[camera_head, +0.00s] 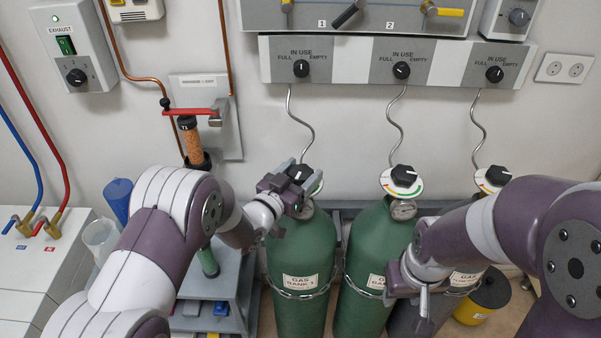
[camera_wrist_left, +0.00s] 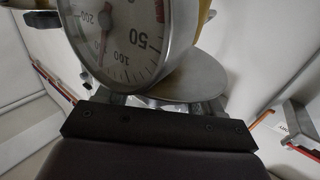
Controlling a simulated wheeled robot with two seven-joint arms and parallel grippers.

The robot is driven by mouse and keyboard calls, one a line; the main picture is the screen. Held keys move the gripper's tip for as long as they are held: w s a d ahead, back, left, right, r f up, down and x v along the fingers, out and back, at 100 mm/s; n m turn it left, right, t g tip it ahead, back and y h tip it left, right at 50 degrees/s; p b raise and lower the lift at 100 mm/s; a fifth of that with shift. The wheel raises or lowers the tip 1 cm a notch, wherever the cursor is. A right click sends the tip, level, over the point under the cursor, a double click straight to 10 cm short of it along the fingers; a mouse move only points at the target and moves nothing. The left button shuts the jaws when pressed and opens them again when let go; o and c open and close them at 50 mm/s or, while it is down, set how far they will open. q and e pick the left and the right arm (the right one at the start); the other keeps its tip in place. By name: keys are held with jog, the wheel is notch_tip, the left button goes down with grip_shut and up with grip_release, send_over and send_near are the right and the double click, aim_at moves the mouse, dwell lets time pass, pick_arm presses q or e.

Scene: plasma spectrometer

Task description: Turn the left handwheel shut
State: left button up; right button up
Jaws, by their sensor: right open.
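The left handwheel (camera_head: 301,171) is a black knob on a white disc on top of the green cylinder marked Gas Bank 1 (camera_head: 301,262). My left gripper (camera_head: 291,188) is at this handwheel from the left and covers part of it. Whether its fingers are closed on the knob is hidden. In the left wrist view, a pressure gauge (camera_wrist_left: 125,35) and a grey round disc (camera_wrist_left: 190,78) are close in front of the dark gripper body; the fingertips are not clear. My right gripper (camera_head: 424,298) is open, low in front of the right cylinders, apart from any handwheel.
A second green cylinder (camera_head: 362,270) has its own black handwheel (camera_head: 404,176), with a third handwheel (camera_head: 498,175) to the right. A chain (camera_head: 300,294) crosses the cylinders. A panel with several In Use selector knobs (camera_head: 401,70) is above. A red lever (camera_head: 190,112) is at left.

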pick_arm(q)
jog(key=shift+m+h, duration=0.3)
jog(key=shift+h, duration=0.1)
jog(key=shift+a+m+g+h+b, duration=0.1)
jog(key=shift+m+g+h+b, duration=0.35)
jog(key=shift+m+g+h, duration=0.55)
jog(key=m+g+h, duration=0.2)
jog(key=g, duration=0.1)
jog(key=m+g+h+b, duration=0.1)
jog(key=m+g+h, duration=0.1)
jog(key=g, duration=0.1)
jog(key=shift+w, duration=0.1)
jog(key=m+g+h+b, duration=0.1)
jog(key=m+g, duration=0.2)
jog(key=g, duration=0.2)
jog(key=shift+m, duration=0.4)
jog(key=shift+m+g, duration=0.3)
jog(key=shift+g, duration=0.4)
jog(key=shift+r, duration=0.1)
jog(key=o, duration=1)
